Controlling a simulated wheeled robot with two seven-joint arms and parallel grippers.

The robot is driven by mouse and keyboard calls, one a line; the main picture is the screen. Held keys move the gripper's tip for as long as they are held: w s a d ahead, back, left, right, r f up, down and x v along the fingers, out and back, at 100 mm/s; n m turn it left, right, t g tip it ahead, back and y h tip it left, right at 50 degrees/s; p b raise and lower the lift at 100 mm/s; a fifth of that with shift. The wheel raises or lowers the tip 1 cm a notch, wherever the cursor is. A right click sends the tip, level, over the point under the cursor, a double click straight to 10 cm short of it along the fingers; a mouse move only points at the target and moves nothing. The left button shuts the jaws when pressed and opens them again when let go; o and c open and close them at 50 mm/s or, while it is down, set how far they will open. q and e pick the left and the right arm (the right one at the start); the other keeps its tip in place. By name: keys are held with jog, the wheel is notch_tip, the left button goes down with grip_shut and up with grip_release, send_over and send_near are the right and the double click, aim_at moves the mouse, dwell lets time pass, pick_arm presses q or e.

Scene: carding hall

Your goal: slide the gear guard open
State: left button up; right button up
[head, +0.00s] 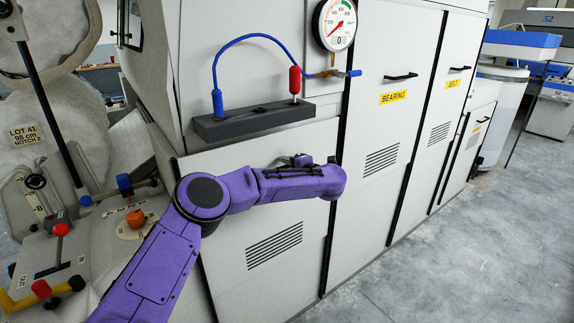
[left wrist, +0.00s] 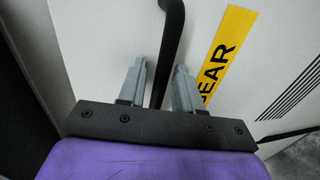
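The gear guard (head: 225,165) is the pale grey panel with louvre slots, low on the left part of the machine in the head view. It looks closed. In the left wrist view, the guard (left wrist: 90,50) bears a yellow label (left wrist: 226,45) reading "GEAR" and a black bar handle (left wrist: 172,30). My left gripper (left wrist: 159,85) is open, its two grey fingers on either side of the handle with gaps showing. In the head view my purple forearm hides the handle, and only a bit of the left gripper (head: 298,160) shows. My right gripper is out of view.
To the right are the bearing panel (head: 376,140) and the belt panel (head: 446,110), each with a black handle. Above the guard is a dark ledge (head: 250,122) with a blue hose and a gauge (head: 337,24). Clear floor (head: 450,255) lies at right; levers and knobs are at left.

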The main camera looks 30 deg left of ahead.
pick_arm(q)
grip_shut()
jog(key=shift+f, duration=0.1)
notch_tip(320, 180, down, 49)
jog(key=b, duration=3.4)
jog(key=shift+d, duration=0.15)
jog(key=shift+r, duration=0.2)
grip_release()
jog(key=shift+r, duration=0.1)
